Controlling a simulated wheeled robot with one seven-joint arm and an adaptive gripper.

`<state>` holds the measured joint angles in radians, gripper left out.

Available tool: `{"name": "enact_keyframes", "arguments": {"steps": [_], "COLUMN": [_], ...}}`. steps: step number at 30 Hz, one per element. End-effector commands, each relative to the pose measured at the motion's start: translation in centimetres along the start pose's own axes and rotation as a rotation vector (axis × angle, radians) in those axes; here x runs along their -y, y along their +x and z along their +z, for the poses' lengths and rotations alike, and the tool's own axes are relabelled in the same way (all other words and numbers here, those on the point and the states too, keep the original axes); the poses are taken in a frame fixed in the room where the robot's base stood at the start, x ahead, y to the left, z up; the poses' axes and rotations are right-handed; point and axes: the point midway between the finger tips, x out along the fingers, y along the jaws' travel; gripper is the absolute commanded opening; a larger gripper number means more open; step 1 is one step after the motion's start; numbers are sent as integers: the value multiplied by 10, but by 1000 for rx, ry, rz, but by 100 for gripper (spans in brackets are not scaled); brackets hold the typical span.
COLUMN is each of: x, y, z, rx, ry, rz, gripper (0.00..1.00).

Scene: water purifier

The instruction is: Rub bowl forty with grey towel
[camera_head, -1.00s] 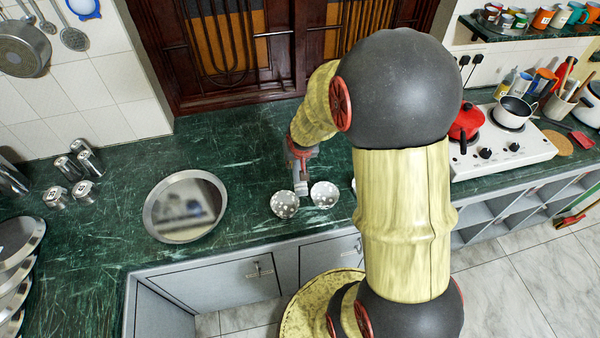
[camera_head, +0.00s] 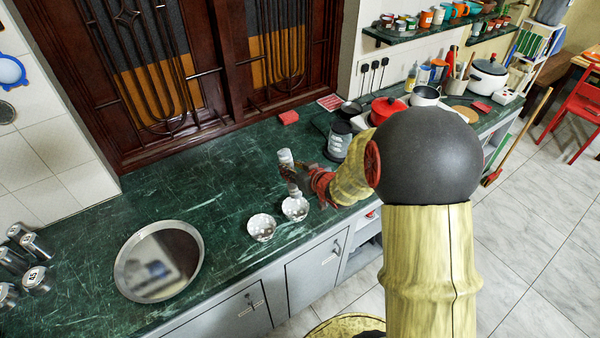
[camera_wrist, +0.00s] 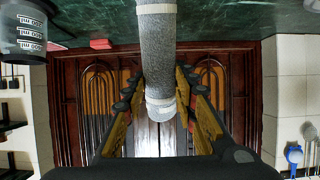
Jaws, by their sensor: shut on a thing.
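The grey towel (camera_head: 286,158) is a rolled, upright cylinder; in the wrist view it (camera_wrist: 158,45) shows as a grey roll with pale bands. My gripper (camera_head: 289,176) is shut on the towel, with its fingers (camera_wrist: 160,82) on both sides of the roll. Two white patterned bowls stand side by side on the counter: a left bowl (camera_head: 261,228) and a right bowl (camera_head: 295,208). The towel is behind and close to the right bowl; I cannot tell whether they touch. No number is readable on either bowl.
A large round metal tray (camera_head: 190,236) lies on the green counter (camera_head: 215,190) to the left. Metal canisters (camera_head: 36,246) are at far left.

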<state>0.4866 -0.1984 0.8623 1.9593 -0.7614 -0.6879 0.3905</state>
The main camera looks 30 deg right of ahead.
Motion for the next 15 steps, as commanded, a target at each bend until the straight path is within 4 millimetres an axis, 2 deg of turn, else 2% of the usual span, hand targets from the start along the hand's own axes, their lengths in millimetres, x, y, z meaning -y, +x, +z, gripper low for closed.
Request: {"name": "enact_keyframes", "arguments": {"steps": [7, 15], "x": [2, 2], "y": [3, 12], "z": [4, 23], "rx": [-11, -10], "ry": [-4, -4], "rz": [-10, -9], "gripper": [3, 3]}}
